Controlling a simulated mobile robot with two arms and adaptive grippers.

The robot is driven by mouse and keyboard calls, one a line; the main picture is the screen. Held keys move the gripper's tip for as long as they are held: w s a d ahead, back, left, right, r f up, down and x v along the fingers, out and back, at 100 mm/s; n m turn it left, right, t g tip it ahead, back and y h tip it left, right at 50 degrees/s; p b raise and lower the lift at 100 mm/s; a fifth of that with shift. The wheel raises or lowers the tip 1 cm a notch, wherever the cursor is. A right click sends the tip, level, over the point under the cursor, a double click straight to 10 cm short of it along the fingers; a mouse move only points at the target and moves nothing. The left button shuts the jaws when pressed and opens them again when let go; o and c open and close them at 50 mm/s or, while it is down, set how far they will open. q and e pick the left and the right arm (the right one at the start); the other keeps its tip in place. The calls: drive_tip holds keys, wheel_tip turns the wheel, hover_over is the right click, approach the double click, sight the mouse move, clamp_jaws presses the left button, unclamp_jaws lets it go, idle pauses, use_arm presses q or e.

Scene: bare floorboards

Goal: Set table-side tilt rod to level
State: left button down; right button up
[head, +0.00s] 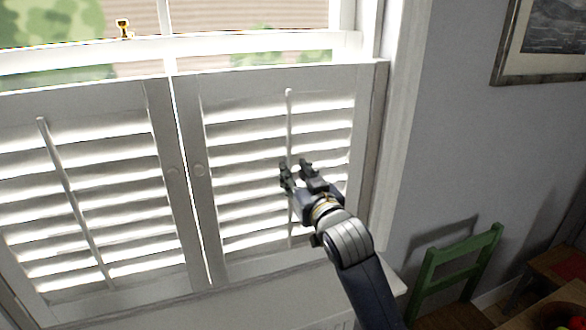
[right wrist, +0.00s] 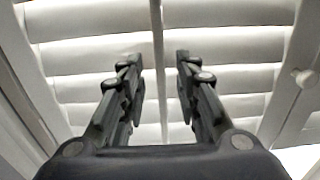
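The table-side tilt rod (head: 289,115) is the thin white upright rod on the right shutter panel, running down in front of its white louvers (head: 245,133). The louvers are tilted, with bright light showing between them. My right gripper (head: 294,166) is open at about the middle of this rod. In the right wrist view the rod (right wrist: 158,50) runs between the two separated fingers of the gripper (right wrist: 158,60), with a gap on each side. I cannot tell whether the fingertips reach past the rod. My left gripper is not in view.
The left shutter panel has its own tilt rod (head: 70,190). A green chair (head: 455,258) stands at the lower right, near a wooden table with a bowl (head: 546,314). A framed picture (head: 545,45) hangs on the wall.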

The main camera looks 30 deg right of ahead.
drive_tip(key=shift+x, duration=0.95)
clamp_jaws()
wheel_tip(320, 180, down, 3)
drive_tip(key=shift+f+b, duration=0.1)
drive_tip(key=shift+b, duration=0.45)
unclamp_jaws()
drive_tip(key=shift+a, duration=0.1)
